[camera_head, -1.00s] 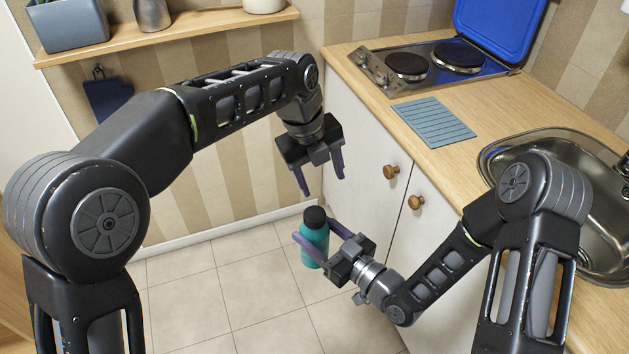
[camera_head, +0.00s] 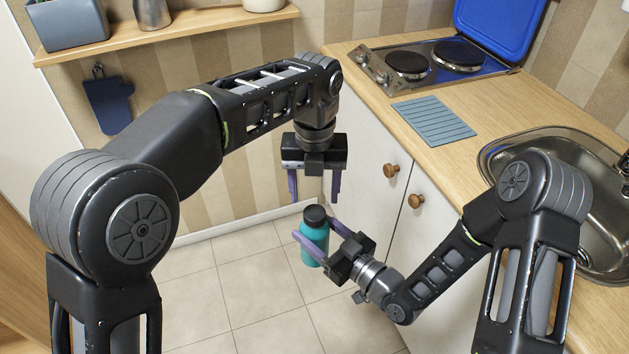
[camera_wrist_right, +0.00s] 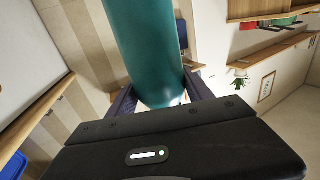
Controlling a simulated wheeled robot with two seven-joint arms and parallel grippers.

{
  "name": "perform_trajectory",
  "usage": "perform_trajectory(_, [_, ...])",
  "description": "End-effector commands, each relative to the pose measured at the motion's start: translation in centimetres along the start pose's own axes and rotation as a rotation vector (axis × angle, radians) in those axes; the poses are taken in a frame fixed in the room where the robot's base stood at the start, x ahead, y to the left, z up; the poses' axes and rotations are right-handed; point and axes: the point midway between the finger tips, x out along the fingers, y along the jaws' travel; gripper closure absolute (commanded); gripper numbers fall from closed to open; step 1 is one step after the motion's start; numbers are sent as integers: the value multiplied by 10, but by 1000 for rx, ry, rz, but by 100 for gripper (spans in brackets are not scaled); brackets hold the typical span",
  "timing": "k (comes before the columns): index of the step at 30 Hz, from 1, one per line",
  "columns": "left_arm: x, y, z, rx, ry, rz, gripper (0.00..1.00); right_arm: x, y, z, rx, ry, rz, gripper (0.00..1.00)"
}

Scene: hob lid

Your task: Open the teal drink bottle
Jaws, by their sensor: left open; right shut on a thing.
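The teal drink bottle (camera_head: 314,243) with its black cap (camera_head: 314,215) is held upright above the floor in the head view. My right gripper (camera_head: 318,236) is shut on the bottle's body from the right. In the right wrist view the teal body (camera_wrist_right: 147,50) stands between the two fingers, and the cap is out of frame. My left gripper (camera_head: 314,196) is open and points down, with its purple fingers right above the black cap. The fingertips are close to the cap's top, and I cannot tell the exact gap.
The wooden counter (camera_head: 420,170) on the right holds a hob (camera_head: 435,62) with a raised blue lid (camera_head: 500,28), a blue-grey mat (camera_head: 434,120) and a sink (camera_head: 570,200). Cabinet doors with round knobs (camera_head: 391,170) stand just right of the grippers. A shelf (camera_head: 170,30) hangs at upper left.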

Motion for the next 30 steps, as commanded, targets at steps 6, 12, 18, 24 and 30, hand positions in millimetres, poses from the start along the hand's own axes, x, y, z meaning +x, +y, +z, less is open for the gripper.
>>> perform_trajectory(6, [34,0,0,0,1,1,40,0,0,0,0,1,0,100])
perform_trajectory(12, [52,0,0,1,-1,0,40,0,0,0,0,1,0,100])
perform_trajectory(18, [54,0,0,0,-2,-1,40,0,0,0,0,1,0,100])
perform_trajectory(24, [54,0,0,0,-2,-1,48,0,0,0,0,1,0,100])
perform_trajectory(30, [54,0,0,0,-2,-1,64,0,0,0,0,1,0,100])
